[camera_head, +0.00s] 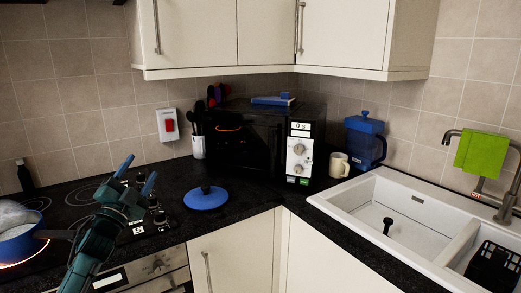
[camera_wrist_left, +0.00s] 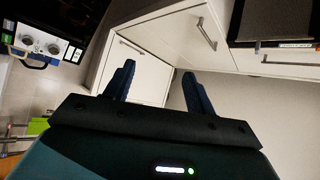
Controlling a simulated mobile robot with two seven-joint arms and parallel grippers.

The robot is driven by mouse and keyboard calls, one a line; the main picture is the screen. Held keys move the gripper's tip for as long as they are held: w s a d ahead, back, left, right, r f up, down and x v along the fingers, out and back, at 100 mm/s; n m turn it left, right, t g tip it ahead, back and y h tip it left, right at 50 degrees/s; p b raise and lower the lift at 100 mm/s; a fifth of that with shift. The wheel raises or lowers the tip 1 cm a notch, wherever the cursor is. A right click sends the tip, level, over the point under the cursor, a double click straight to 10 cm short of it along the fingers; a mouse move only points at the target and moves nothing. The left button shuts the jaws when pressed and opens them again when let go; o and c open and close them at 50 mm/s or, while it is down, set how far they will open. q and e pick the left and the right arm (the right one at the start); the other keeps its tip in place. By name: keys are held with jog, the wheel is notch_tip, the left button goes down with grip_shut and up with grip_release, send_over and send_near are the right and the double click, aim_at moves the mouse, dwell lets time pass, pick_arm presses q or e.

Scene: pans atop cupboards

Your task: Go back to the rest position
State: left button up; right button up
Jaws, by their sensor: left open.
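My left gripper (camera_head: 136,174) is at the lower left of the head view, in front of the stove knobs, with its fingers pointing up and apart. It is open and empty. In the left wrist view both fingers (camera_wrist_left: 160,88) stand wide apart with nothing between them, against cupboard fronts. A blue pan (camera_head: 20,246) with pale contents sits on the glowing hob at the far left. My right gripper is not in view.
A microwave (camera_head: 298,150) stands in the corner with a blue item (camera_head: 272,100) on top. A blue jug (camera_head: 364,142) and a mug (camera_head: 338,165) are beside it. The white sink (camera_head: 350,200) with a tap (camera_head: 508,195) is at right. Wall cupboards (camera_head: 340,32) hang above.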

pick_arm(q)
jog(key=w+a+f+n+g+y, duration=0.1)
jog(key=a+f+n+g+y, duration=0.2)
jog(key=f+n, duration=0.3)
jog(key=w+a+f+n+g+y, duration=0.1)
jog(key=a+f+n+g+y, duration=0.1)
jog(key=f+n+g+y, duration=0.3)
jog(key=s+d+f+h, duration=0.1)
jog(key=s+d+f, duration=0.4)
jog(key=s+f, duration=0.2)
jog(key=s+d+f+g+h, duration=0.1)
jog(key=s+d+f+h, duration=0.1)
jog(key=s+d+f, duration=0.3)
jog(key=s+d+f+g+h, duration=0.1)
jog(key=s+d+f, duration=0.3)
jog(key=s+f, duration=0.6)
jog(key=shift+s+d+f+h, duration=0.3)
jog(key=shift+s+d+h, duration=0.1)
jog(key=shift+s+h, duration=0.4)
jog(key=s+d+f, duration=0.1)
jog(key=s+d, duration=0.1)
jog(key=s, duration=0.3)
jog(key=s+d+g, duration=0.1)
jog(key=s+d, duration=0.1)
jog(key=s, duration=0.3)
jog(key=s+d+f+g+h, duration=0.1)
jog(key=s+d, duration=0.1)
jog(key=s, duration=0.3)
jog(key=shift+s+f, duration=0.35)
jog(key=shift+c, duration=0.2)
